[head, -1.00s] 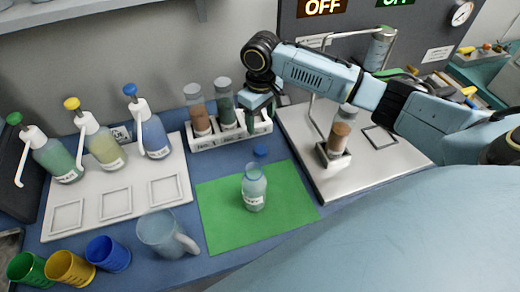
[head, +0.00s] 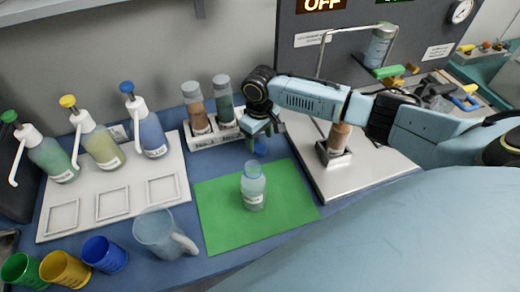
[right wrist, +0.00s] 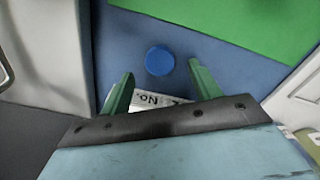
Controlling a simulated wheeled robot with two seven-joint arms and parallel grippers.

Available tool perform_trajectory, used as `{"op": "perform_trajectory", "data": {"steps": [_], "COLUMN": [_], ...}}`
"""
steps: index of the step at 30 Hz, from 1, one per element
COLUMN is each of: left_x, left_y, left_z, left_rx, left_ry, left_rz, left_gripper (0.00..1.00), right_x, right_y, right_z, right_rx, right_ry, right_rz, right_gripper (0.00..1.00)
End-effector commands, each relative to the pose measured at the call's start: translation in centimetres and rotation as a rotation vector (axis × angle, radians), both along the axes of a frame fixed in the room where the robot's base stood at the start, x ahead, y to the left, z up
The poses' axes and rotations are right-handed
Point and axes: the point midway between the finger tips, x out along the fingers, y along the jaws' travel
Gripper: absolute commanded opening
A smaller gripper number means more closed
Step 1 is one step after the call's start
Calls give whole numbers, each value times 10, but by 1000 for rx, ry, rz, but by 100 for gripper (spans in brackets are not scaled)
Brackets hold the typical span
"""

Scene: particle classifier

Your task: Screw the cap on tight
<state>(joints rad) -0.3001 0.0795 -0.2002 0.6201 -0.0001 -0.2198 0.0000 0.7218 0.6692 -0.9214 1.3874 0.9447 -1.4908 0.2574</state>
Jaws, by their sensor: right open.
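The clear bottle (head: 253,188) stands upright on the green mat (head: 226,222); no cap shows on its neck. A small blue cap (head: 261,149) lies on the blue table just behind the mat. It also shows in the right wrist view as a round blue disc (right wrist: 159,60). My right gripper (head: 262,136) hangs above and just behind the cap, pointing down. In the right wrist view its two green fingers (right wrist: 157,88) are apart and nothing is between them; the cap lies beyond the fingertips. My left gripper is not in view.
A white rack (head: 213,137) with two particle bottles stands behind the mat. A metal stand plate (head: 350,177) holding a brown-filled bottle is to the right. Pump bottles on a white tray (head: 85,219), a clear jug (head: 160,236) and coloured cups (head: 65,268) are at left.

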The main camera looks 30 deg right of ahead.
Motion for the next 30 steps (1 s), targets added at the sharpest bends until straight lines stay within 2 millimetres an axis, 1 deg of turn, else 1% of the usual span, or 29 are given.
{"op": "perform_trajectory", "data": {"steps": [1,3,6,9,18,27,29,30], "left_x": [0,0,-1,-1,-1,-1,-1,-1], "left_y": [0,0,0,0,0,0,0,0], "left_z": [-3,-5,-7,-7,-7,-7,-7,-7], "left_rx": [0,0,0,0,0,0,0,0], "left_ry": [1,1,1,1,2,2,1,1], "left_rz": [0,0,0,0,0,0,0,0], "left_gripper": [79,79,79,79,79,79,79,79], "right_x": [0,0,0,0,0,0,0,0], "right_y": [0,-1,0,0,0,-1,-1,-1], "right_z": [-11,-21,-31,-35,-34,-34,-34,-34], "right_rx": [-2,-2,-1,-1,-1,-1,-1,-1], "right_ry": [4,3,2,2,1,1,1,1], "right_rz": [0,0,1,2,1,1,1,1], "right_gripper": [62,62,62,62,62,23,15,15]}}
